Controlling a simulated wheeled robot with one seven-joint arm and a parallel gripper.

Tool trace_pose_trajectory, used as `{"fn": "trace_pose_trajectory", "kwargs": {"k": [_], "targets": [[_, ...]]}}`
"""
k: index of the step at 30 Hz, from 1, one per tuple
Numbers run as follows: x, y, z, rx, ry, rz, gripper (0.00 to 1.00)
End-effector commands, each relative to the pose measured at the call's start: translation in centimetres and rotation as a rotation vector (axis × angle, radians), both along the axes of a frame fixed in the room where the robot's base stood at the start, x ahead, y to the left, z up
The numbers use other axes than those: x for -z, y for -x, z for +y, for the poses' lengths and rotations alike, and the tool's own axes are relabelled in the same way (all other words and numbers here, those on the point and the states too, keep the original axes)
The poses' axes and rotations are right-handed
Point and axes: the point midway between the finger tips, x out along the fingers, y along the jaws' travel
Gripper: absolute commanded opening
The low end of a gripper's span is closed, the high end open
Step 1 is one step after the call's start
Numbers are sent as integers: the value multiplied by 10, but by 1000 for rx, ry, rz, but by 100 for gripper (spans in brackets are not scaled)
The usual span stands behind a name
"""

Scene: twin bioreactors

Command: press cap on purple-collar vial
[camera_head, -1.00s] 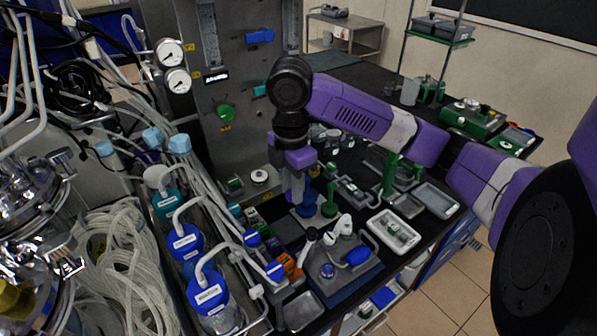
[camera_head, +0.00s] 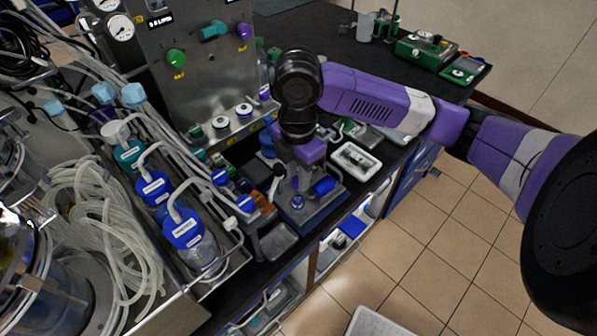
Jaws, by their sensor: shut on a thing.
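My gripper (camera_head: 304,182) points down over the blue-grey press-like device (camera_head: 297,222) on the black bench. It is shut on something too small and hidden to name. The device has a blue round part (camera_head: 297,201) at its front and a blue handle (camera_head: 323,186) at its right. I cannot make out the purple-collar vial or its cap. My purple wrist hides part of the device and the bench behind it.
A white tray (camera_head: 356,160) lies right of the device. A grey metal tray (camera_head: 277,242) is at its front left. Blue-capped bottles (camera_head: 183,228) with tubes stand left. The steel panel (camera_head: 200,80) rises behind.

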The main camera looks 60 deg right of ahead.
Motion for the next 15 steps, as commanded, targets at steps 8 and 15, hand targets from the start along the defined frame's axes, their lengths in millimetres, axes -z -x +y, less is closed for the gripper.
{"fn": "trace_pose_trajectory", "kwargs": {"k": [8, 15], "targets": [[29, 0, 0, 1, 0, 0, 0], [46, 0, 0, 2, -1, 0, 0]]}}
